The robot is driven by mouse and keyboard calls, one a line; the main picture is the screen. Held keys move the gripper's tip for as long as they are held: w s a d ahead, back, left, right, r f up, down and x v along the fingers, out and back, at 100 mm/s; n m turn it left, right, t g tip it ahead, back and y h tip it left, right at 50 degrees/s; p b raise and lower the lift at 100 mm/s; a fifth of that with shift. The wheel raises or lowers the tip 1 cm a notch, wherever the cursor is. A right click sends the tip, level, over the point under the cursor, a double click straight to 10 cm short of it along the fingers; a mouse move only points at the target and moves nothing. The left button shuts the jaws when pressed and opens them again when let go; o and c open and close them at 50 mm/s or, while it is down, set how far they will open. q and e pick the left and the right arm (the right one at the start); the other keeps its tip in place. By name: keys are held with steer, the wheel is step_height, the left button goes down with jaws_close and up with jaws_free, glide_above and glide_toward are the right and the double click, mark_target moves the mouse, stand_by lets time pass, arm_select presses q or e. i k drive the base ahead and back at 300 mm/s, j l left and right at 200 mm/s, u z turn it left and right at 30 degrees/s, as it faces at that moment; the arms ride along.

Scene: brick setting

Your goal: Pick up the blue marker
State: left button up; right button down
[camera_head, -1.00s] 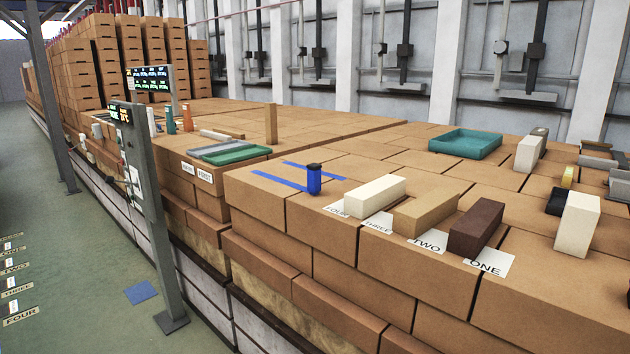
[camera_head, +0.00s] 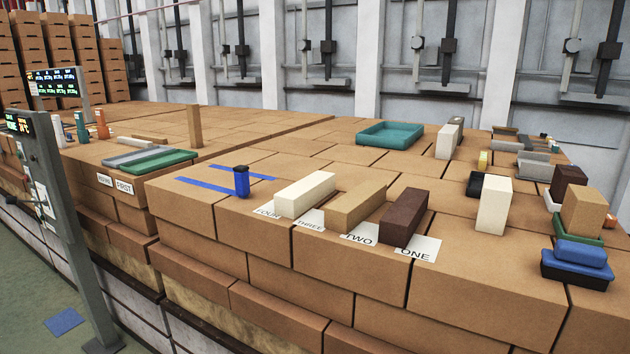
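A small upright blue piece with a dark top (camera_head: 241,184) stands on the brick stack near its left front edge. It looks like the blue marker. It stands on or beside blue strips (camera_head: 212,187) lying flat on the bricks. A cream block (camera_head: 305,194) stands just right of it. Neither of my grippers is in view.
Tan (camera_head: 356,204) and dark brown (camera_head: 404,217) blocks stand by number cards. A teal tray (camera_head: 389,135) lies further back. A white block (camera_head: 494,205) and blue trays (camera_head: 577,265) are at right. A grey post (camera_head: 62,225) rises at left.

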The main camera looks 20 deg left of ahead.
mark_target(242, 173)
steer(key=i+j+z, duration=0.1)
steer(key=j+z, duration=1)
steer(key=j, duration=0.3)
steer(key=k+j+z, duration=0.2)
steer(key=j, duration=0.65)
steer(key=k+j+z, duration=0.1)
steer(key=j, duration=0.25)
steer(key=k+j, duration=0.15)
steer(key=j, duration=0.2)
steer(key=z, duration=0.05)
